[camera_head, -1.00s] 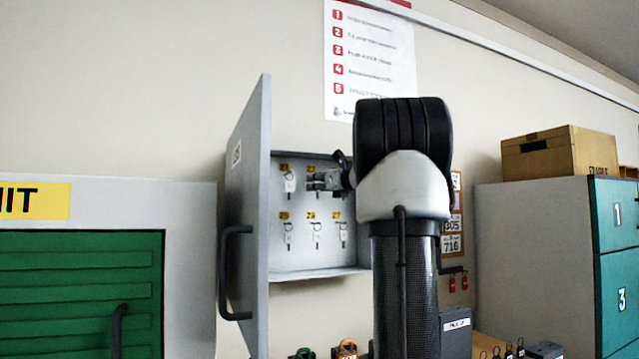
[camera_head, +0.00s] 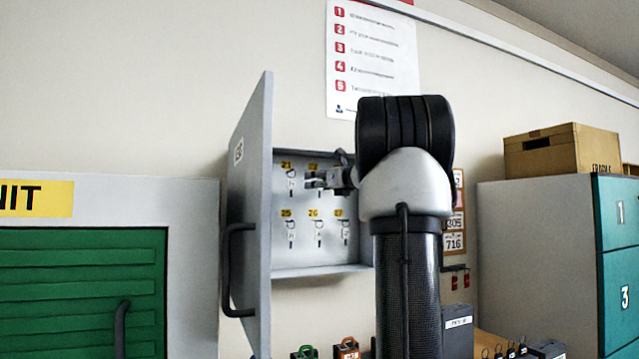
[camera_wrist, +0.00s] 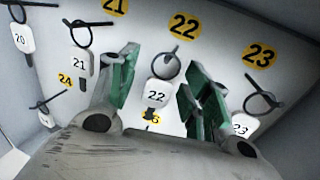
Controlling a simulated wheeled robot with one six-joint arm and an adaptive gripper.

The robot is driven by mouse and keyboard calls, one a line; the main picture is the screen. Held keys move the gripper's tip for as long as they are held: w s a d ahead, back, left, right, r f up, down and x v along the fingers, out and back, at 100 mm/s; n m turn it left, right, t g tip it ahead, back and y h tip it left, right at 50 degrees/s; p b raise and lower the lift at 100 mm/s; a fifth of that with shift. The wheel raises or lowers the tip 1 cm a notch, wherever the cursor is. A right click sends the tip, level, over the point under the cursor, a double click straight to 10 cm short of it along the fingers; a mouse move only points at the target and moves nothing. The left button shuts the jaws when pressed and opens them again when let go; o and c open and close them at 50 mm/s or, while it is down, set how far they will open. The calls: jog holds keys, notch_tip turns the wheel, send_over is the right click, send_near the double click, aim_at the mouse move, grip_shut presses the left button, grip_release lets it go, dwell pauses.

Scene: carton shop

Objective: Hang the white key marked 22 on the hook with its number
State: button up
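The white key marked 22 (camera_wrist: 157,94) hangs upright between my fingers in the wrist view. Its dark ring (camera_wrist: 166,67) appears to be around the hook under the yellow 22 label (camera_wrist: 184,26). My gripper (camera_wrist: 165,76) is open, with one green-padded finger on each side of the key and a visible gap to both. In the head view my gripper (camera_head: 318,180) is inside the open grey key cabinet (camera_head: 320,270), at the upper row of hooks. Key 22 cannot be made out there.
Key 21 (camera_wrist: 80,64) hangs close left of my fingers, and key 23 (camera_wrist: 240,127) close right. Key 20 (camera_wrist: 20,38) hangs on the cabinet's side. A lower row of keys hangs below. The cabinet door (camera_head: 250,190) stands open at left.

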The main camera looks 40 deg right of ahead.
jog(key=s, duration=1.2)
